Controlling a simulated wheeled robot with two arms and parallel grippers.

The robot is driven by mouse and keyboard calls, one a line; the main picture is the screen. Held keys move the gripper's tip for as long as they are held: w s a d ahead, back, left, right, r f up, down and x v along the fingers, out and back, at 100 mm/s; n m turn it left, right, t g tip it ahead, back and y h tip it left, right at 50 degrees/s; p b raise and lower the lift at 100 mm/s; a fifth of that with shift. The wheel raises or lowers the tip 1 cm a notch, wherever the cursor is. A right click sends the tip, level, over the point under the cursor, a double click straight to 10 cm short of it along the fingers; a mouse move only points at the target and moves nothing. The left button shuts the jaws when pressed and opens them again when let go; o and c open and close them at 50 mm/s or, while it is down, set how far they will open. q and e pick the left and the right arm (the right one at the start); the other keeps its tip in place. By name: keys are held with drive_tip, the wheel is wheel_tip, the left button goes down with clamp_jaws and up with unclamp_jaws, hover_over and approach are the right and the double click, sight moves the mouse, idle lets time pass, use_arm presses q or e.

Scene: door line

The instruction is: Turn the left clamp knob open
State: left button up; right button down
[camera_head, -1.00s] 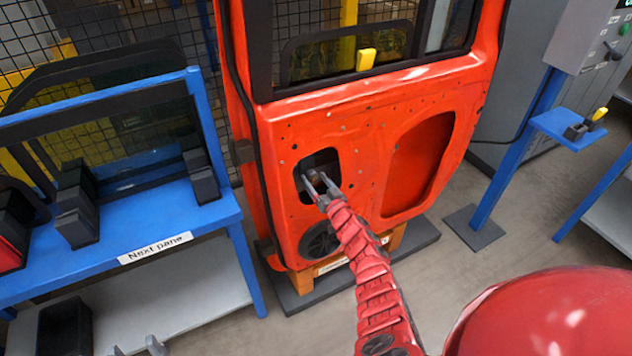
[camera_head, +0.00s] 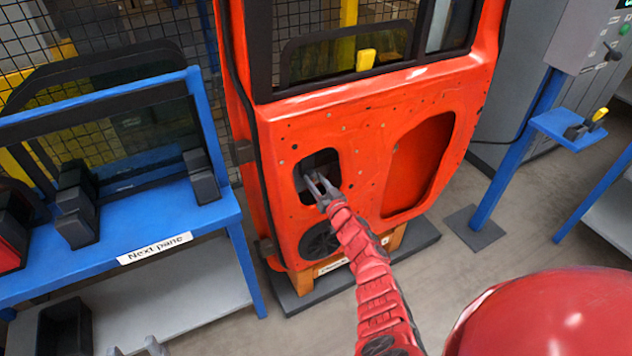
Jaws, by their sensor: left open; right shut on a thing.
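The orange-red door (camera_head: 360,140) stands upright on its stand, with a small opening (camera_head: 331,160) at its lower left. My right gripper (camera_head: 315,180) reaches into this opening, its fingers closed on a small part there. That part is mostly hidden by the fingers and the dark recess; it seems to be the left clamp knob, but its shape and angle cannot be made out. My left gripper (camera_head: 136,348) is open and empty at the bottom edge, well away from the door; only its fingertips show.
A blue rack labelled "Next pane" (camera_head: 155,249) holds a dark-framed pane at the left. A yellow block (camera_head: 366,60) sits at the window's lower edge. A blue stand (camera_head: 568,128) with a yellow-handled tool is at the right. Grey floor between is clear.

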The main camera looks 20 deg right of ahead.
drive_tip(key=n+b, duration=0.1)
drive_tip(key=n, duration=0.3)
drive_tip(key=shift+a+n, duration=0.1)
drive_tip(key=shift+n, duration=0.3)
drive_tip(key=n+b, duration=0.2)
drive_tip(key=n, duration=0.1)
drive_tip(key=shift+f+n, duration=0.25)
drive_tip(key=shift+n, duration=0.05)
drive_tip(key=n+b, duration=0.2)
drive_tip(key=n, duration=0.2)
drive_tip(key=shift+n, duration=0.3)
drive_tip(key=shift+a+n+b, duration=0.15)
drive_tip(key=shift+n+b, duration=1.25)
drive_tip(key=shift+n, duration=0.8)
drive_tip(key=shift+r, duration=0.1)
drive_tip(key=shift+c, duration=1.9)
unclamp_jaws()
drive_tip(key=shift+s, duration=0.1)
